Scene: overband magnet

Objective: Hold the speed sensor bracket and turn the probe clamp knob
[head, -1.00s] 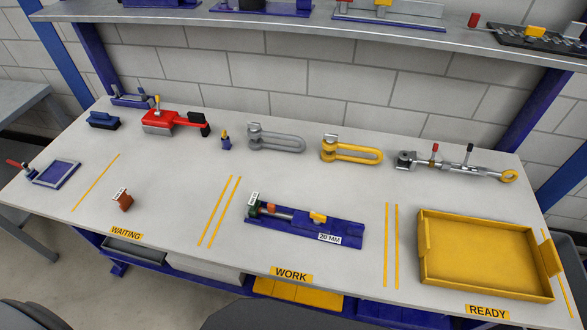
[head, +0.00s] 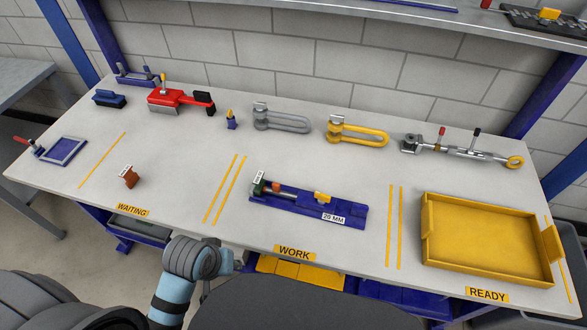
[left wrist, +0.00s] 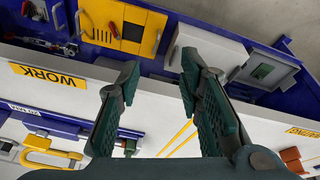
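The speed sensor bracket (head: 290,207) is a long blue piece in the WORK area. It has a dark green part at its left end, a rod with an orange-brown piece, a yellow piece on top and a "20 MM" label. It also shows in the left wrist view (left wrist: 60,126), partly hidden by a finger. I cannot tell which part is the probe clamp knob. My left gripper (left wrist: 158,82) is open and empty, above the table's front edge and apart from the bracket. In the head view only my left arm shows, at the front edge. My right gripper is out of view.
A yellow tray (head: 485,245) stands at READY on the right. Two shackles, grey (head: 283,122) and yellow (head: 358,137), and a turnbuckle (head: 460,150) lie behind the bracket. A small brown block (head: 130,177) sits at WAITING. The tabletop around the bracket is clear.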

